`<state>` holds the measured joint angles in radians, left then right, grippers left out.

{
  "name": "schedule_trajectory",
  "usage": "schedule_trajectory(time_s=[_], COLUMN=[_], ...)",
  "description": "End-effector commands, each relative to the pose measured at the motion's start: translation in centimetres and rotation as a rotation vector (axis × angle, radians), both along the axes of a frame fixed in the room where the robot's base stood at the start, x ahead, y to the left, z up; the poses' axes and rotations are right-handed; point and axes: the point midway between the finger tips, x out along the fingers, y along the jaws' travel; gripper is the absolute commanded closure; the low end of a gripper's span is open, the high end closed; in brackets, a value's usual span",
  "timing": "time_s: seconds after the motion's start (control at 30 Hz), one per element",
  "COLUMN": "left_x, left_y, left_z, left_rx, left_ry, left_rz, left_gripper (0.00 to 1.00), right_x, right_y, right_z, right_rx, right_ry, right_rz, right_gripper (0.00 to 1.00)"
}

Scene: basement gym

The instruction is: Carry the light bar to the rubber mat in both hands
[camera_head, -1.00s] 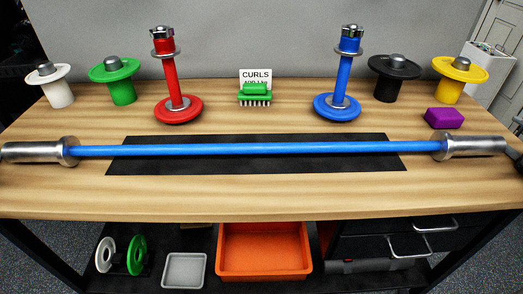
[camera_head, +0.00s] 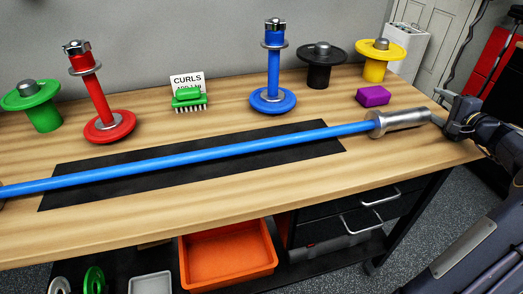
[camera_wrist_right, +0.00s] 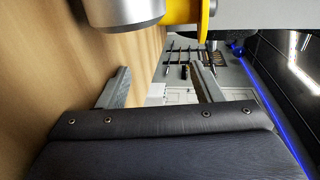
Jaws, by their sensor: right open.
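The light bar (camera_head: 230,155), a blue rod with a silver sleeve (camera_head: 400,121) at its right end, lies across the wooden table. It passes over the black rubber mat (camera_head: 115,195); whether the rod touches the mat I cannot tell. The bar's left end is cut off by the picture edge. My right gripper (camera_head: 447,108) is just beyond the silver sleeve at the table's right edge. In the right wrist view its fingers (camera_wrist_right: 160,78) are apart with nothing between them, and a silver cylinder (camera_wrist_right: 122,10), likely the sleeve, shows ahead. My left gripper is out of view.
Red (camera_head: 110,125) and blue (camera_head: 272,98) upright posts, a green brush (camera_head: 189,97) before a CURLS card, and green (camera_head: 40,110), black (camera_head: 319,70) and yellow (camera_head: 377,65) weights stand behind the bar. A purple block (camera_head: 373,96) is near the sleeve. An orange bin (camera_head: 225,258) sits below.

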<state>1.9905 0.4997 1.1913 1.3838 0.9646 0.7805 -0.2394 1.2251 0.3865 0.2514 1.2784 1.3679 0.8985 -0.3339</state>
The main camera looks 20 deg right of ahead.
Motion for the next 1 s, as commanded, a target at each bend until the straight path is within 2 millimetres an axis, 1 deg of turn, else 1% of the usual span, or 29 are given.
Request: schedule_trajectory(time_s=[0.03, 0.2, 0.4, 0.57, 1.0], left_x=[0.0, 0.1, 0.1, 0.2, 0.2], left_y=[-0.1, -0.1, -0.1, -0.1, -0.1], left_z=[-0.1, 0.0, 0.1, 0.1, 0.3], left_rx=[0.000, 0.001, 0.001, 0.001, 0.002], left_ry=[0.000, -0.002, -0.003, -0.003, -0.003], left_rz=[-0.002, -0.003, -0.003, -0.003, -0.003], left_gripper=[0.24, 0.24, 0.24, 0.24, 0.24], right_x=[-1.7, -4.3, -6.4, -6.8, -6.6], right_y=[-0.6, -0.2, 0.1, 0.3, 0.5], right_z=[-1.4, -0.5, 0.3, 0.7, 1.2], right_rx=[0.007, 0.003, 0.002, 0.001, -0.003], right_ry=[0.032, 0.026, 0.019, 0.013, 0.005], right_rz=[-0.020, -0.015, -0.010, -0.005, 0.001], right_gripper=[0.24, 0.24, 0.24, 0.24, 0.24])
